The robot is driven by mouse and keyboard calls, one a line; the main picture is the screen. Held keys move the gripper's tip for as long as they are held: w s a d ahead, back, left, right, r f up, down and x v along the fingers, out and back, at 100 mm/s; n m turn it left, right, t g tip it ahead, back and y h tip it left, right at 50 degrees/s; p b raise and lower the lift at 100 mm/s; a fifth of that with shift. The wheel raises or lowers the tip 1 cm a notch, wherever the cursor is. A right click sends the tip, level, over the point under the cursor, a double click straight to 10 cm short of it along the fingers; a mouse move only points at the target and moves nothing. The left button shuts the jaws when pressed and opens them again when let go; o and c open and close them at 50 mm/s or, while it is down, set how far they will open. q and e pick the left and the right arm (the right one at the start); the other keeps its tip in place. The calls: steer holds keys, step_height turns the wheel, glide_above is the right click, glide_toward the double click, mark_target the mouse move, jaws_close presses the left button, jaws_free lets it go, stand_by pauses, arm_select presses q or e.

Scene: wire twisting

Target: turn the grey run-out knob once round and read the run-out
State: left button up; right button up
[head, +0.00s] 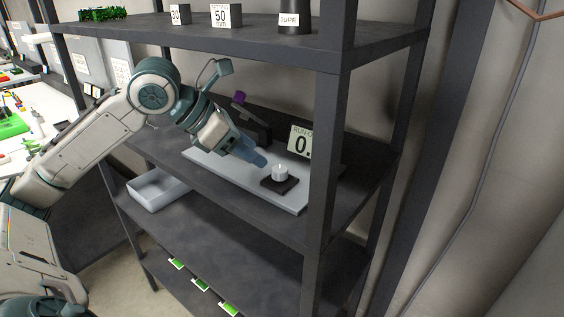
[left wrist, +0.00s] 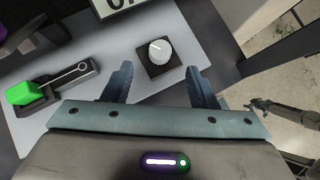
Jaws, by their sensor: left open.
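The grey run-out knob (head: 280,173) is a pale round knob with a mark on top, on a black square base on a grey plate (head: 225,176) on the middle shelf. It also shows in the left wrist view (left wrist: 158,52). My left gripper (head: 258,158) is open and empty, just left of the knob. In the left wrist view its two fingers (left wrist: 160,80) point toward the knob, short of it, with a gap. The run-out display (head: 300,142) shows "0."; the rest is hidden by the shelf post. My right gripper (left wrist: 262,105) is small at the wrist view's right edge.
A dark shelf post (head: 323,150) stands in front of the display. A black lever fixture with a green block (left wrist: 25,92) sits on the plate, left of the knob. The upper shelf holds weights labelled blocks (head: 222,16).

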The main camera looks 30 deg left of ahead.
mark_target(279, 169)
arm_select(q)
steer(key=shift+p+x, duration=0.75)
steer(key=shift+x, duration=0.35)
steer(key=p+x, duration=0.1)
steer(key=x, duration=0.2)
steer(key=shift+w+d, duration=0.1)
steer(key=shift+d, duration=0.05)
steer(key=shift+w+d+f+p, duration=0.2)
steer(key=shift+w+f+p, duration=0.15)
steer(key=shift+f, duration=0.1)
steer(key=shift+w+d+f, duration=0.1)
steer(key=shift+w+f, duration=0.1)
steer(key=shift+f, duration=0.05)
arm_select(e)
steer(key=r, duration=0.1)
steer(key=s+r, duration=0.1)
steer(key=r, duration=0.1)
steer(key=shift+a+r, duration=0.15)
steer(key=shift+r, duration=0.1)
arm_select(q)
steer(key=shift+c, duration=0.4)
arm_select(e)
steer(key=shift+a, duration=0.25)
